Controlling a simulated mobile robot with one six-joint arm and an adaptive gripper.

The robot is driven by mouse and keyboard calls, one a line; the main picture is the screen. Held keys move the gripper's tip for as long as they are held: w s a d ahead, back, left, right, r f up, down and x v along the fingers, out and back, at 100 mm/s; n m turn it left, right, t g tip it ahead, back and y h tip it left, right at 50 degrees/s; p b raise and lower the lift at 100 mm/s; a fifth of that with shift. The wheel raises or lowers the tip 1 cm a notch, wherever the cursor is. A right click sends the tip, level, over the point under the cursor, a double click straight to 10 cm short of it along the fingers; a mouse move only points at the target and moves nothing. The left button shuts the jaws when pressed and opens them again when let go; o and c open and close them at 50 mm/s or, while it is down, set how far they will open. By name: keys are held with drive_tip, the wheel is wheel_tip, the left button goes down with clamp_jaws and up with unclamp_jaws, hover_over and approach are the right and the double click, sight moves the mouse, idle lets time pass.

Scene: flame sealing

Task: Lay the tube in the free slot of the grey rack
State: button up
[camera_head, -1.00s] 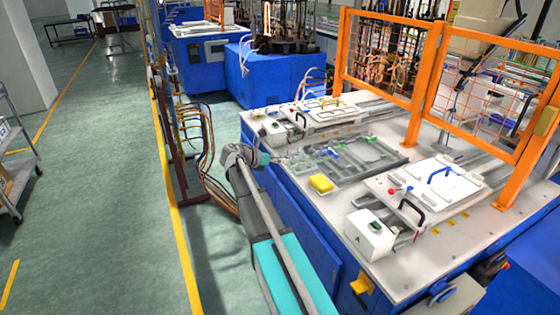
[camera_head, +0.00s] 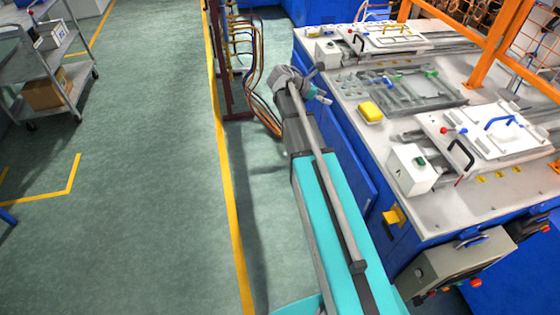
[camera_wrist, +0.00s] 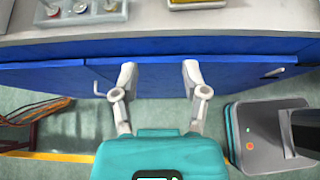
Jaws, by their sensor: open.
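My gripper (camera_head: 318,95) hangs over the front edge of the white-topped blue machine in the head view. In the wrist view its two fingers (camera_wrist: 158,76) are spread apart with nothing between them, with the blue machine side and floor beyond. A grey tray-like rack (camera_head: 425,106) lies on the machine top, with small blue and green pieces on it. Part of a grey tray with round red and yellow-topped pieces shows at the upper left of the wrist view (camera_wrist: 85,18). I cannot pick out the tube or the free slot for certain.
A yellow block (camera_head: 370,112) lies between the machine's front edge and the rack. White fixtures with handles (camera_head: 483,130) flank the rack. Orange guard posts (camera_head: 490,65) stand behind. A white box (camera_head: 411,168) stands at the front. The floor at left is open, with a trolley (camera_head: 50,70).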

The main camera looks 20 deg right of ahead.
drive_tip(key=s+a+f+m+y, duration=0.4)
drive_tip(key=s+a+m, duration=0.4)
drive_tip(key=a, duration=0.3)
drive_tip(key=s+a+f+m+y, duration=0.4)
drive_tip(key=s+a+m+y, duration=0.3)
drive_tip(key=s+a+m, duration=0.2)
drive_tip(key=s+a, duration=0.2)
drive_tip(key=a, duration=0.1)
drive_tip(key=shift+f+m, duration=0.3)
drive_tip(key=c, duration=0.4)
drive_tip(key=shift+o, duration=0.2)
drive_tip(key=shift+s, duration=0.1)
